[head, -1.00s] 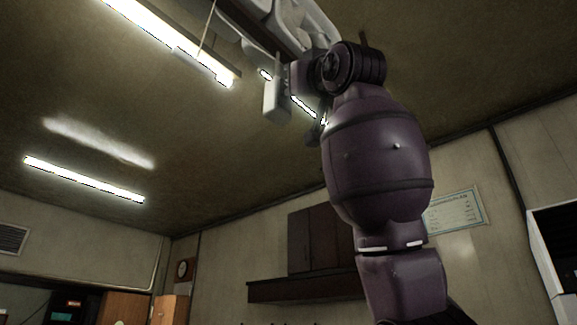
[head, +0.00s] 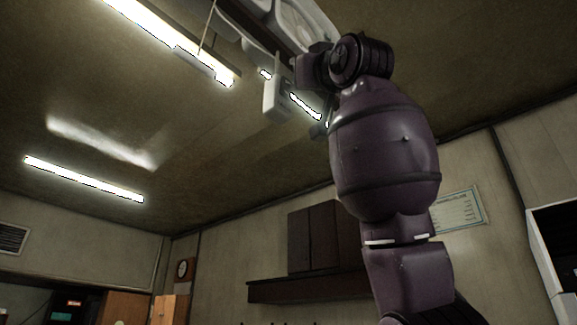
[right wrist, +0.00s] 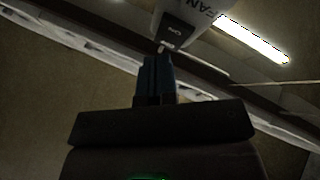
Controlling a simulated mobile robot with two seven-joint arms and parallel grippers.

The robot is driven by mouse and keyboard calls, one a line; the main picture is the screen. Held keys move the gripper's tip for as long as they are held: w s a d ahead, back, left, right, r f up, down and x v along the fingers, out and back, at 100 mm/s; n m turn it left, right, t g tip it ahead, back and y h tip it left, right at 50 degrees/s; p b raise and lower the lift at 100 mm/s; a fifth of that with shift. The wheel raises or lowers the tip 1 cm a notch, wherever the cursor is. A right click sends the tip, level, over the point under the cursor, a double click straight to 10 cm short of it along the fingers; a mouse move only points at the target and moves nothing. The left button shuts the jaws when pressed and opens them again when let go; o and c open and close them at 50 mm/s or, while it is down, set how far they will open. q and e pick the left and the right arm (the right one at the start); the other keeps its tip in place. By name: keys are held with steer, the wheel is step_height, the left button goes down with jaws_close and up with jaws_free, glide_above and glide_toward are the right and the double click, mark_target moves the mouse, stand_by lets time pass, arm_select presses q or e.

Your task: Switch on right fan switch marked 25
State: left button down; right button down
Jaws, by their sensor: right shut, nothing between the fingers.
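A pale switch box (head: 272,102) hangs below the ceiling rail in the head view, just left of my right gripper. In the right wrist view the box (right wrist: 203,14) carries the letters FAN and a dark switch plate (right wrist: 176,36) with a small light lever at its lower edge. My right gripper (right wrist: 157,60) is shut and empty. Its blue fingertips are right by the lever; I cannot tell whether they touch it. No number 25 is readable. In the head view my right arm hides part of the area around the box. My left gripper is out of view.
A dark rail (head: 262,28) with pale housings runs along the ceiling above the box. A lit tube lamp (head: 165,35) hangs to the left, with a thin cord (head: 208,30) beside it. Wall cabinets (head: 313,238) are far below. The space left of the box is free.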

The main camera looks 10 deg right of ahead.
stand_by(0.3)
steer(key=shift+s+d+r+b, duration=0.15)
steer(key=shift+s+d+b, duration=0.15)
steer(key=shift+s+d, duration=0.6)
steer(key=shift+s+d+r+b, duration=0.15)
steer(key=shift+s+d+b, duration=0.15)
steer(key=shift+s+d, duration=0.6)
steer(key=shift+s+a, duration=0.15)
steer(key=shift+a, duration=0.15)
